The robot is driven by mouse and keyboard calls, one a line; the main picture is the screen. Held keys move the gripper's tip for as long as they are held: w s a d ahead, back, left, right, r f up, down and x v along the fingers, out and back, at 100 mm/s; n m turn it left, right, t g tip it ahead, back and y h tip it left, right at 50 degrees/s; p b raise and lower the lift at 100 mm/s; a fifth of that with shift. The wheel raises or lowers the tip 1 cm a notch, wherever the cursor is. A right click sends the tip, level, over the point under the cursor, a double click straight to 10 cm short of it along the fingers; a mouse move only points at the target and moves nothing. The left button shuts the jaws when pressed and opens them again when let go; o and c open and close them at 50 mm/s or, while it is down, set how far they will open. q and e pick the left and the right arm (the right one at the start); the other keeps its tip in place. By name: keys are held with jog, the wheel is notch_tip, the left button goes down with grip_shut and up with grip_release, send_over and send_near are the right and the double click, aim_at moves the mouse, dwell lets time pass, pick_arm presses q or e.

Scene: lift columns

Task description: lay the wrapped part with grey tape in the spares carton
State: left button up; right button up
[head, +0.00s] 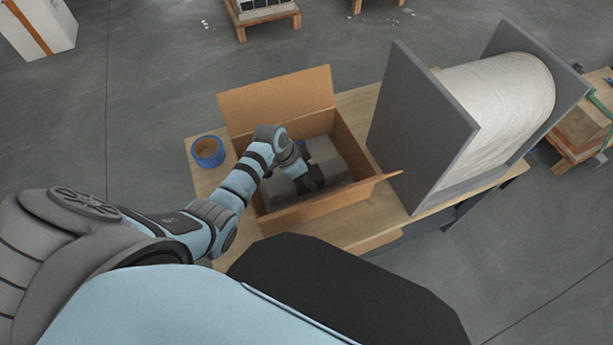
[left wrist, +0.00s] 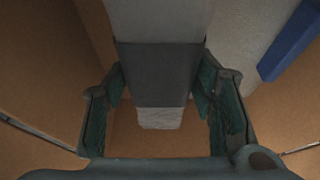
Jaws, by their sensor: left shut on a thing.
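The spares carton (head: 275,95) stands open on the table with its flaps spread. My left gripper (head: 312,180) reaches down inside it. In the left wrist view my left gripper (left wrist: 163,95) has its two fingers on either side of the wrapped part with grey tape (left wrist: 160,75), shut on it. The part is pale, with a dark grey band between the fingers, and its near end shows above brown cardboard. I cannot tell whether it touches the carton's floor. Another pale wrapped part with blue tape (left wrist: 290,45) lies to its right. My right gripper is not in view.
A blue tape roll (head: 208,151) sits on the table left of the carton. A large roll of white wrap (head: 500,95) between grey panels (head: 415,125) stands close on the right. Little bare tabletop (head: 365,102) shows behind the carton.

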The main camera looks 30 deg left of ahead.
pick_arm(q)
jog(key=shift+r, duration=0.15)
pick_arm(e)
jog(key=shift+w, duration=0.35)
pick_arm(q)
jog(key=shift+f, duration=0.3)
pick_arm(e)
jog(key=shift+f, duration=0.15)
pick_arm(q)
jog(key=shift+f+b, duration=0.3)
jog(key=shift+b, duration=0.05)
jog(key=o, duration=1.7)
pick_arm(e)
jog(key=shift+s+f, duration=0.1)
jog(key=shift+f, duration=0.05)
pick_arm(q)
jog(key=shift+r, duration=0.15)
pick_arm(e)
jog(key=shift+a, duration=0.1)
